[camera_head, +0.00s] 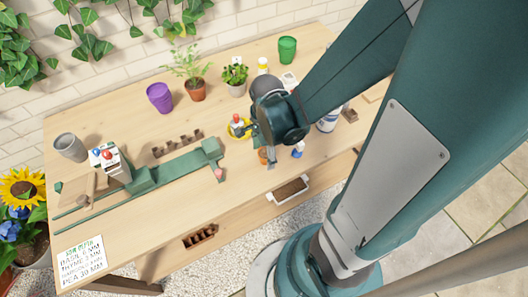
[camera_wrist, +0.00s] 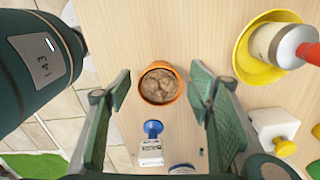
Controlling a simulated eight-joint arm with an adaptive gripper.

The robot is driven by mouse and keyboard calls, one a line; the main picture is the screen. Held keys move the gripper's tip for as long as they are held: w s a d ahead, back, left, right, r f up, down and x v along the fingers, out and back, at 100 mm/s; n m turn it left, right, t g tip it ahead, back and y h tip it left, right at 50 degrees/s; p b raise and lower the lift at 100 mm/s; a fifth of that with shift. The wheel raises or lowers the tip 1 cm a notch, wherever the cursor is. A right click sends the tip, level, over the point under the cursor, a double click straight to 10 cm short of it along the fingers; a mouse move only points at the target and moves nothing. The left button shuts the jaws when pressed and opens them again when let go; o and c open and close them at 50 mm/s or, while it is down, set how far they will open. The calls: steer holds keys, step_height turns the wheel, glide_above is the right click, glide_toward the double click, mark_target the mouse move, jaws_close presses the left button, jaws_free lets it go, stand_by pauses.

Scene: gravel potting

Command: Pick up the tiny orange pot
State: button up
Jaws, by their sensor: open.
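The tiny orange pot (camera_wrist: 159,101) stands upright on the wooden table, seen from above in the wrist view, with brown lumpy material inside. In the head view the small pot (camera_head: 262,156) is partly hidden below my gripper. My gripper (camera_wrist: 160,84) is open above the pot. Its two green fingers appear to the left and right of the pot, with a gap on both sides. Nothing is held. I cannot tell exactly how high the fingertips are above the pot.
A yellow saucer (camera_wrist: 246,60) holding a red-topped bottle (camera_wrist: 282,45) is right of the pot. A blue-topped bottle (camera_wrist: 152,129) stands close by. A purple pot (camera_head: 160,98), potted plants and a green pot (camera_head: 287,48) stand farther back.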

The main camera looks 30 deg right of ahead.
steer(key=shift+c, duration=0.6)
steer(key=c, duration=0.9)
steer(key=shift+r, duration=0.15)
steer(key=shift+r+p, duration=1.55)
steer(key=shift+r, duration=3.3)
